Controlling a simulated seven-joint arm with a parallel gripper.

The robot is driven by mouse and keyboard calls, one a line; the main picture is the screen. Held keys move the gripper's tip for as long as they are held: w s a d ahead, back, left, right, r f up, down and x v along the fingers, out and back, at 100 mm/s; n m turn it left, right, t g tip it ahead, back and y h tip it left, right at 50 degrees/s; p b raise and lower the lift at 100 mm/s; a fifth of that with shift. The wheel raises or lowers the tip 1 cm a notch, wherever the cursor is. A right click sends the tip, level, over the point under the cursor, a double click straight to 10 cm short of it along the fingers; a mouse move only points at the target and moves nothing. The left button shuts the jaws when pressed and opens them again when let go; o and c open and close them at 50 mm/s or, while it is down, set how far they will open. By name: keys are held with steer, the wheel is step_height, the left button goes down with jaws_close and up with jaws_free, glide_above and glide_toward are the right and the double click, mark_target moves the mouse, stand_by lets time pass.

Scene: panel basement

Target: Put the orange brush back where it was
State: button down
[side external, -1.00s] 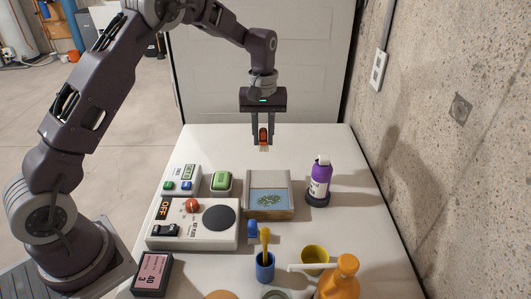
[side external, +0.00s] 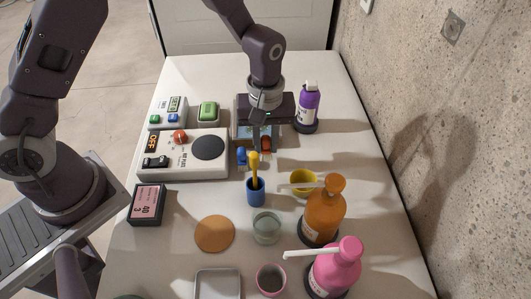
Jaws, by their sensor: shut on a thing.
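I cannot tell whether the orange brush touches the box or a holder. The gripper body hides much of the box.
A blue cup (side external: 256,193) with a yellow-handled tool (side external: 254,165) stands in front of the gripper. A yellow cup (side external: 304,183), orange pump bottle (side external: 323,215) and pink pump bottle (side external: 336,268) are front right. A purple bottle (side external: 308,105) stands right; a hot plate (side external: 190,155) stands left.

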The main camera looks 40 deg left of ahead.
mark_target(266, 153)
steer(key=shift+f, duration=1.8)
steer(key=c, duration=1.2)
jaws_free()
steer(key=shift+f, duration=0.1)
step_height(266, 153, up, 12)
steer(key=shift+r, duration=0.2)
steer(key=s+a+r+m+t, duration=0.1)
steer(key=s+a+r, duration=0.1)
steer(key=r, duration=0.3)
steer(key=s+a+r+m+t, duration=0.1)
steer(key=s+a+r, duration=0.15)
steer(key=r, duration=0.25)
steer(key=s+a+r+m+t, duration=0.1)
steer(key=s+a+r+m, duration=0.1)
steer(key=s, duration=0.6)
steer(key=s+a+r+m+t, duration=0.2)
steer(key=s+m, duration=0.3)
steer(key=s, duration=0.3)
steer(key=shift+s+a+r+t, duration=0.35)
steer(key=shift+a+r, duration=0.25)
steer(key=shift+r, duration=0.1)
